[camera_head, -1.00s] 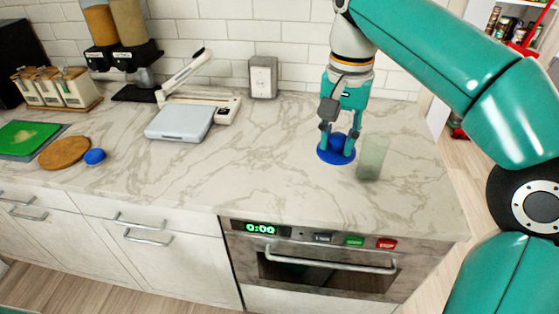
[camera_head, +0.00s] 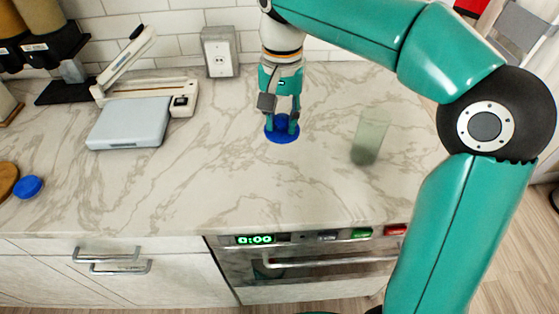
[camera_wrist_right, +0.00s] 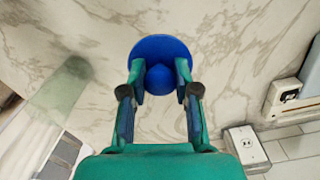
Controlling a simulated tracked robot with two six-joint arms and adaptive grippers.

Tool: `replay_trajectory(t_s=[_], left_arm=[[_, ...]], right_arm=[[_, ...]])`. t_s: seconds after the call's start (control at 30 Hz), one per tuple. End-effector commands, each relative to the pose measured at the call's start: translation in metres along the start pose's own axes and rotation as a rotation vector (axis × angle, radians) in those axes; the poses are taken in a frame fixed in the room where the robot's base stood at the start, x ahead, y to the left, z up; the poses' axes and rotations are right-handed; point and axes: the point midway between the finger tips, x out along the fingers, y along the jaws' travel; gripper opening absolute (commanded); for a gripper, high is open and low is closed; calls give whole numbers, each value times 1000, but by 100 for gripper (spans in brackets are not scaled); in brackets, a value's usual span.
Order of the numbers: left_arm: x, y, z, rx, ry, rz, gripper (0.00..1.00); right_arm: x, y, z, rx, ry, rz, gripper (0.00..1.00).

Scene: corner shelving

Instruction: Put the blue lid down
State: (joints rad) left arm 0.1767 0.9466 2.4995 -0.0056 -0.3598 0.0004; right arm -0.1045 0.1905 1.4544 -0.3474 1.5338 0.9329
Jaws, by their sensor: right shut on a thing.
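The blue lid (camera_head: 282,137) is a flat blue disc with a round knob, at the middle of the marble counter near the wall. My right gripper (camera_head: 282,122) points down and is shut on the lid's knob. The right wrist view shows the lid (camera_wrist_right: 160,48) with its knob between the two fingers of my right gripper (camera_wrist_right: 160,80). The lid is at or just above the counter surface; I cannot tell if it touches. My left gripper is not in view.
A clear greenish glass (camera_head: 369,138) stands to the right of the lid. A small blue round thing (camera_head: 28,187) lies at the far left. The counter in front of the lid is clear.

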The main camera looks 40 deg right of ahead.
Motion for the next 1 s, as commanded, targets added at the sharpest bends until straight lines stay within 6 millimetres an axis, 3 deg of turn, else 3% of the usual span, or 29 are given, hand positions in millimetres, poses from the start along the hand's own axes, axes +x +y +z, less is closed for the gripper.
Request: replay_trajectory(t_s=[0.1, 0.3, 0.47, 0.73, 1.0], left_arm=[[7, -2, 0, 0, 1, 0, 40], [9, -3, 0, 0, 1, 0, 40], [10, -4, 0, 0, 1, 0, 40], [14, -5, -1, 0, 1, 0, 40], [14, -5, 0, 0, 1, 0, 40]], right_arm=[[34, 1, 1, 1, -3, 4, 1], [65, 0, 0, 1, -1, 1, 1], [74, 0, 0, 1, 0, 0, 1], [109, 0, 0, 0, 0, 1, 1], [113, 0, 0, 0, 1, 0, 1]])
